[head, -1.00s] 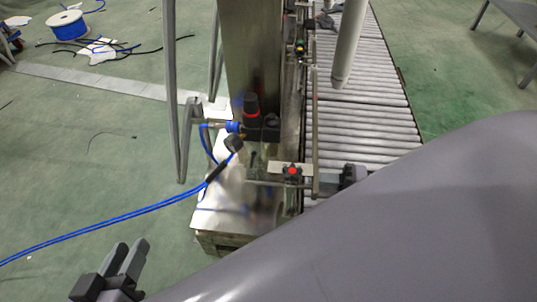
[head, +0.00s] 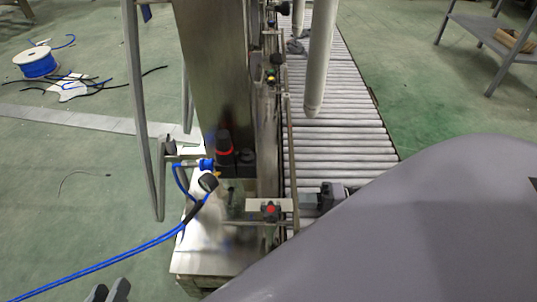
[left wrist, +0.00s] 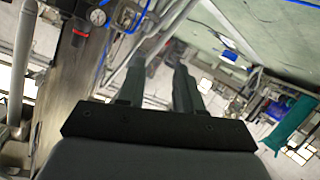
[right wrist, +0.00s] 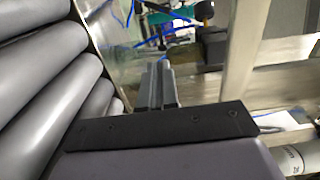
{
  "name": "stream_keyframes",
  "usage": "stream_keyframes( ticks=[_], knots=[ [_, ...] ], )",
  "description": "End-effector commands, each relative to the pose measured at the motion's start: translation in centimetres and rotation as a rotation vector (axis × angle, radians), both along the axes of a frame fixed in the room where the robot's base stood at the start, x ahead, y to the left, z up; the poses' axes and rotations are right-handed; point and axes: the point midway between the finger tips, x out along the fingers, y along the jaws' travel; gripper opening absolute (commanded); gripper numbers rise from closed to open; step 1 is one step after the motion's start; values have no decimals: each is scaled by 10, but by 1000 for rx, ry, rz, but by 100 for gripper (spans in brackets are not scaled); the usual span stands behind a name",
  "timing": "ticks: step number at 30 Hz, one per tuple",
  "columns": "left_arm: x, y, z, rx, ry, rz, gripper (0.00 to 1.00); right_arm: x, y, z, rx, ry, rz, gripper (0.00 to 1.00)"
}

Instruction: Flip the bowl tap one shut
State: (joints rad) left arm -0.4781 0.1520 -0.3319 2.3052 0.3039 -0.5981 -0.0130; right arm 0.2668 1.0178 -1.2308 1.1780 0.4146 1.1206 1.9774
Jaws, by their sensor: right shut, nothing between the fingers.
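In the head view a black air unit with a red ring (head: 224,152), a blue fitting (head: 206,164) and a dark round gauge (head: 208,182) sits on the steel post. The left wrist view shows a gauge (left wrist: 97,16) and red ring at top left. I cannot make out a tap lever labelled one. My left gripper (head: 108,293) is low at the left, clear of the post; its fingers are apart and empty in the left wrist view (left wrist: 158,85). My right gripper (right wrist: 162,85) is shut and empty, beside rollers and a steel rail; a dark shape in the head view (head: 328,196) looks like it.
A red button (head: 270,210) sits on a bracket by the rail. The roller conveyor (head: 340,130) runs behind, with a pale vertical pipe (head: 320,60) over it. Blue hoses (head: 100,266) cross the floor. A blue reel (head: 36,64) lies far left.

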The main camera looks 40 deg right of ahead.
Motion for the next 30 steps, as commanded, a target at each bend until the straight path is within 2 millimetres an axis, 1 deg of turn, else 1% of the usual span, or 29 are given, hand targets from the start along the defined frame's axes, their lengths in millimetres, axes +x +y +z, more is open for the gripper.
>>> stream_keyframes(
  ticks=[5,12,15,18,24,30],
  knots=[
    [0,2,-2,13,-16,5,35,19,26,0,6,-4,3,0],
    [1,7,-5,44,-54,16,35,50,67,-1,4,-4,3,0],
    [1,9,-6,56,-69,21,35,61,82,-1,3,-4,3,0],
    [-1,12,-2,68,-93,26,35,70,94,-1,3,-3,3,0],
    [-4,16,-2,87,-114,30,35,79,105,0,2,-1,1,0],
    [-5,17,0,93,-119,28,35,80,106,1,2,-1,1,0]
  ],
)
